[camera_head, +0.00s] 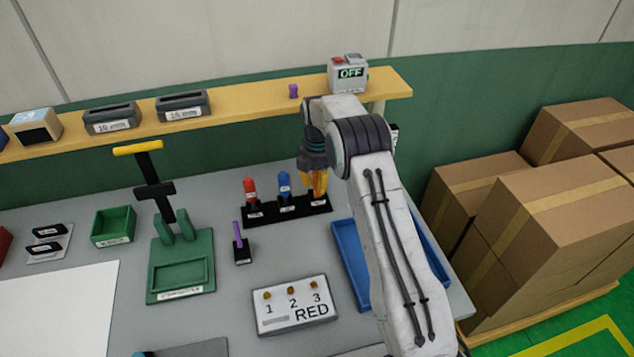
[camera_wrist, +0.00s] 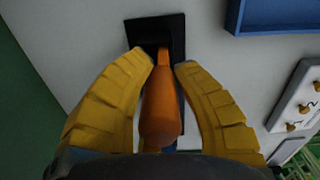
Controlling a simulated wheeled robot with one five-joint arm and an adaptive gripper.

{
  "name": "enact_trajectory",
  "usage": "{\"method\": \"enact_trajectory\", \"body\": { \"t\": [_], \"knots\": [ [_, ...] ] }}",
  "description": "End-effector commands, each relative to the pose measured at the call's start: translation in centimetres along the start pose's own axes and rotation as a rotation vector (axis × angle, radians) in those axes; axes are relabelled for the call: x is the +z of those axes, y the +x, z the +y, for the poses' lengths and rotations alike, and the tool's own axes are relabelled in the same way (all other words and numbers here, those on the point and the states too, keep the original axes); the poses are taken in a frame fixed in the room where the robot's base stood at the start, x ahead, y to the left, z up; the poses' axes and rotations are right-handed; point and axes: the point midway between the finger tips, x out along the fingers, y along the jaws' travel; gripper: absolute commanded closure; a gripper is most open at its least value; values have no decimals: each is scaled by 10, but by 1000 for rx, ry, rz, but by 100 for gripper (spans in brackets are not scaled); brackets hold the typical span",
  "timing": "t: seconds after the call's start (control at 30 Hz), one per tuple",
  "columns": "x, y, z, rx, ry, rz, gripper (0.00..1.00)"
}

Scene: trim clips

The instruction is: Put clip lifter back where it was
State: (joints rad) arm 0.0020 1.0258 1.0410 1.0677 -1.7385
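An orange-handled tool (camera_wrist: 160,115), which I take to be the clip lifter, stands at the right end of a black labelled rack (camera_head: 262,217). It also shows below my wrist in the head view (camera_head: 317,190). A red-handled tool (camera_head: 250,190) and a blue-handled tool (camera_head: 284,184) stand in the rack to its left. My gripper (camera_wrist: 166,62) has its yellow fingers on either side of the orange handle. A narrow gap shows beside the handle, so it looks open around it. The tool's lower end is hidden, so its seating is unclear.
A blue tray (camera_head: 347,262) lies right of the rack, partly behind my arm. A purple tool in a black stand (camera_head: 242,252), a numbered RED board (camera_head: 295,304) and a green fixture (camera_head: 181,270) are nearby. A shelf (camera_head: 245,104) runs behind.

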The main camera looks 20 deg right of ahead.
Motion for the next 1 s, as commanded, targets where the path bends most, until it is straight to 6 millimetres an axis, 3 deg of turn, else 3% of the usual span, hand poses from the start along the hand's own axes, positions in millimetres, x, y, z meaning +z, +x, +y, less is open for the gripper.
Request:
{"method": "enact_trajectory", "body": {
  "t": [0.2, 0.57, 0.67, 1.0],
  "knots": [
    [0, 0, 0, -1, 0, 0, 56],
    [0, -6, 0, 1, 0, 0, 56],
    [0, -15, 1, 3, 0, 0, 56],
    [0, -74, 1, 3, 0, -1, 56]
  ]
}}
